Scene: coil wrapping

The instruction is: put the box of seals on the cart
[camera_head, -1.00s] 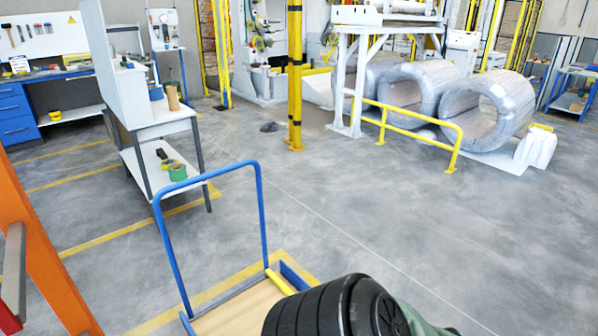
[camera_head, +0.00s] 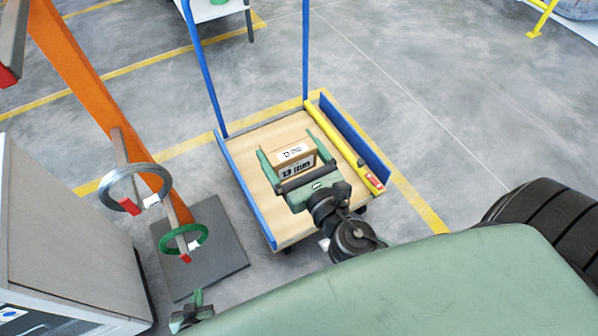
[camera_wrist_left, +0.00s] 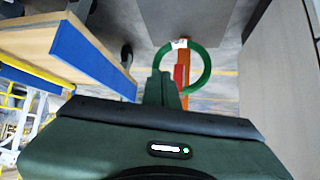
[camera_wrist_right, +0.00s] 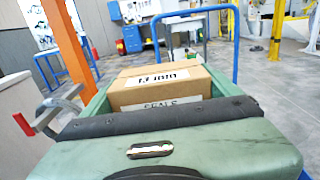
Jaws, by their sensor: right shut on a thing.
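The box of seals (camera_head: 295,152) is a small brown carton with white labels. My right gripper (camera_head: 292,148) is shut on it, one green finger on each side, and the right wrist view shows the box (camera_wrist_right: 158,88) between the fingers. It is over the tan deck of the cart (camera_head: 247,165), which has blue side rails and a tall blue handle. I cannot tell whether the box touches the deck. My left gripper (camera_head: 197,300) is low at the left, away from the cart. In the left wrist view its fingers (camera_wrist_left: 163,88) look closed together and empty.
A yellow bar-shaped item (camera_head: 345,145) lies along the cart's right side. Left of the cart stands an orange rack (camera_head: 95,90) with arms carrying a grey ring (camera_head: 112,180) and a green ring (camera_head: 170,245). A grey cabinet (camera_head: 60,240) is at lower left. Open floor lies right of the cart.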

